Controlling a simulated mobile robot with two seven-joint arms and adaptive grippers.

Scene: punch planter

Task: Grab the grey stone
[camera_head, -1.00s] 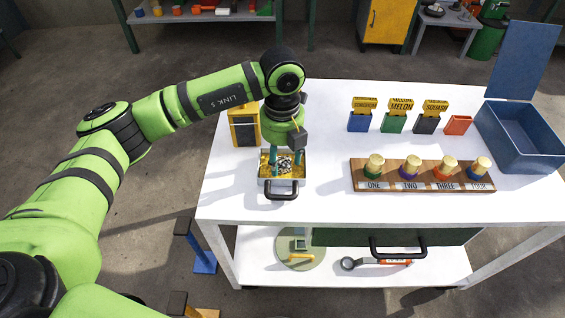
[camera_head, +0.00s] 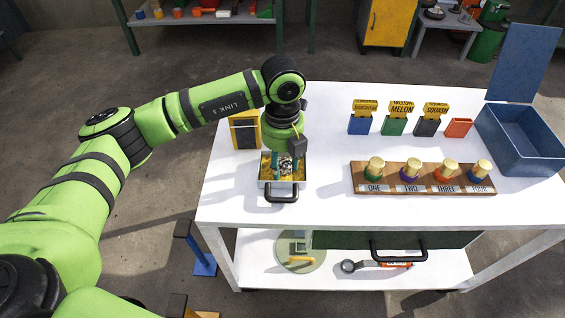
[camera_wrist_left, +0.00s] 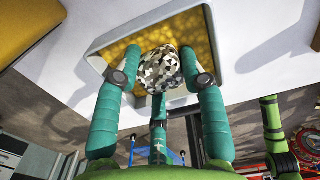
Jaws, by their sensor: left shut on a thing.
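The grey stone (camera_wrist_left: 160,68), speckled in black, white and grey, sits between the teal fingers of my left gripper (camera_wrist_left: 158,75) in the left wrist view. The fingers are shut on it from its sides. In the head view the left gripper (camera_head: 285,166) points down into a small metal tray (camera_head: 265,183) with a yellow inside and a black front handle. The stone is partly hidden there by the fingers, low in the tray; I cannot tell if it still touches the bottom. My right gripper is not in view.
A yellow and black box (camera_head: 245,130) stands just behind and left of the tray. To the right are a wooden rack (camera_head: 400,190) with several gold-topped pegs, several labelled packets in coloured holders, and an open blue box (camera_head: 520,152). The white tabletop (camera_head: 325,140) between is clear.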

